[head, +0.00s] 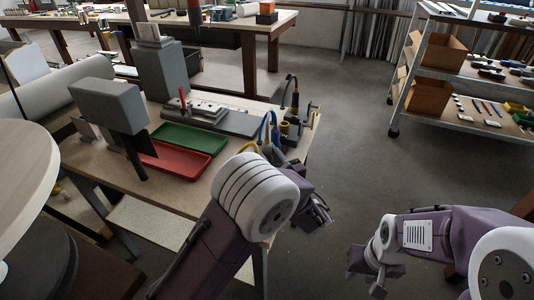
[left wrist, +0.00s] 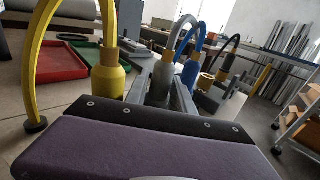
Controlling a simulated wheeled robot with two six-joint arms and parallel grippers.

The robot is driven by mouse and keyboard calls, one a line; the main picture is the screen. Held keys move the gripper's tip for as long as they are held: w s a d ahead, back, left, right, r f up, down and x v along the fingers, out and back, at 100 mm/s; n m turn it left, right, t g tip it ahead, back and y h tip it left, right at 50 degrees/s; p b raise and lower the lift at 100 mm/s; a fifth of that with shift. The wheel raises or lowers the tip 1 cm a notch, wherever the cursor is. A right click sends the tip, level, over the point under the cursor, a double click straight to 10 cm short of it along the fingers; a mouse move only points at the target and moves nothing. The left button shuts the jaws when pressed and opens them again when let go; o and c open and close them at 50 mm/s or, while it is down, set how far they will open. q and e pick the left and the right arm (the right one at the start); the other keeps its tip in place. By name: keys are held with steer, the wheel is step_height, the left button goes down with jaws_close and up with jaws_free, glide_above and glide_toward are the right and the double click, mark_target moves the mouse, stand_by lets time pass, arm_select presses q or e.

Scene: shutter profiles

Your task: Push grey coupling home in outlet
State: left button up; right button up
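The grey coupling (left wrist: 161,82) with its grey hose stands between the two grey fingers of my left gripper (left wrist: 160,94) in the left wrist view. The fingers lie close along its sides; whether they touch it I cannot tell. Its lower end and its outlet are hidden behind the gripper body. In the head view my left gripper (head: 274,154) is at the front right of the bench, partly hidden by my arm. My right gripper (head: 369,274) is off to the right over the floor, empty, its fingers apart.
A yellow coupling (left wrist: 108,77) stands close left of my left gripper, its hose arching high. A blue coupling (left wrist: 190,74) and a black hose (left wrist: 226,56) stand to the right. A green tray (head: 188,139) and a red tray (head: 174,162) lie on the bench (head: 95,158).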

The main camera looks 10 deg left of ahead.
arm_select(q)
jaws_close()
steer(key=shift+r, duration=0.1)
arm_select(e)
steer(key=shift+r, duration=0.1)
